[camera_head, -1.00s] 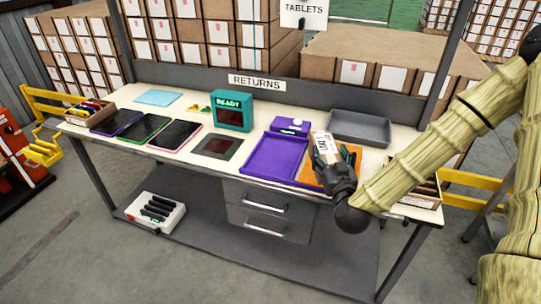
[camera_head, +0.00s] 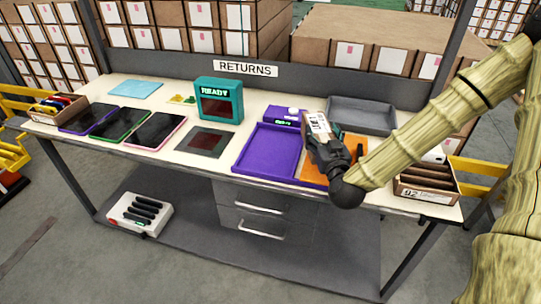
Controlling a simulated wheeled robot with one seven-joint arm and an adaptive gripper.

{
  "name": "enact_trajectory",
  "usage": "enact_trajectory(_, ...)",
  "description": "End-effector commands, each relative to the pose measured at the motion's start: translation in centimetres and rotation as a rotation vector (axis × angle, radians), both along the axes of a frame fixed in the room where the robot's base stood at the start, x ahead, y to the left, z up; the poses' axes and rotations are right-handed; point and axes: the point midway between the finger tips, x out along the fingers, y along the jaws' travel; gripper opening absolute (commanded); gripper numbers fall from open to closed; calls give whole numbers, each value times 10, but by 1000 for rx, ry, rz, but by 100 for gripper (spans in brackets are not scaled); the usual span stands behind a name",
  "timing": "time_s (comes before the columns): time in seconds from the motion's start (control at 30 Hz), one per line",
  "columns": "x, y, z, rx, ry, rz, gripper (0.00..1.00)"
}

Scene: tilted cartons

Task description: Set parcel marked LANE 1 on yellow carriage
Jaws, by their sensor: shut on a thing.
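My gripper (camera_head: 327,152) is above the right part of the bench, shut on a small light box (camera_head: 318,124) with a white label. The box is tilted, with its label facing up and towards the camera. The label has dark lettering, too small and skewed to read surely as LANE 1. My gripper hides its lower part. I see no clear yellow carriage; yellow rails and a yellow part (camera_head: 12,152) show at the left edge, cut off by the frame.
The bench (camera_head: 245,108) bears a purple tray (camera_head: 238,166), an orange mat (camera_head: 312,174), a grey tray (camera_head: 362,128), a teal READY device (camera_head: 226,88), several tablets and a divided brown box (camera_head: 425,195) at the right. A white unit (camera_head: 141,222) lies on the lower shelf.

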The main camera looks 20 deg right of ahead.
Motion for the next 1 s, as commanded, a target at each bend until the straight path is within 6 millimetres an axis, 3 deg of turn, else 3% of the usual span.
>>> enact_trajectory(0.03, 1, 1, -15, 0, -1, 2, 29)
enact_trajectory(0.13, 2, 4, -28, 0, -1, 5, 29)
enact_trajectory(0.47, 5, 9, -41, -1, 0, 8, 29)
enact_trajectory(1.0, 57, 72, -48, 0, -1, 5, 29)
